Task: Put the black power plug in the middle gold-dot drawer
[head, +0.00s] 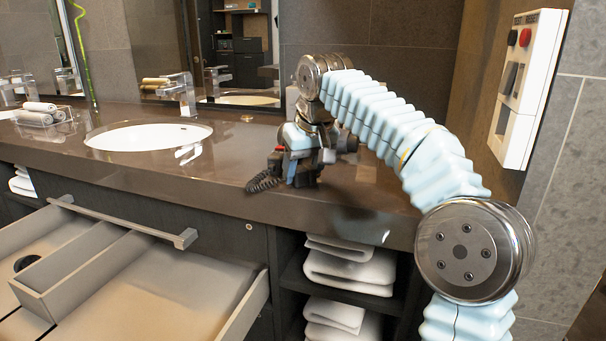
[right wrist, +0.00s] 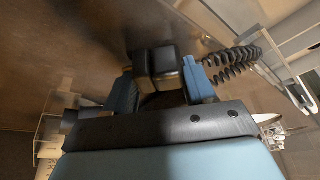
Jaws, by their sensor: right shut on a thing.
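My right gripper (head: 298,178) is low over the counter, right of the sink. It is shut on the black power plug; in the right wrist view the plug (right wrist: 160,68) sits between the two blue fingers. Its coiled black cord (head: 265,183) hangs to the left of the gripper and also shows in the right wrist view (right wrist: 235,62). A drawer (head: 160,290) stands pulled open at the lower left, with wooden dividers and a small black round thing (head: 28,260) inside. I cannot make out a gold dot on it. My left gripper is out of view.
The sink (head: 150,136) and its faucet (head: 180,95) are left of the gripper. Rolled towels (head: 42,114) lie at the far left. Folded white towels (head: 350,265) fill the shelf below the counter. A white wall panel (head: 530,90) hangs at the right.

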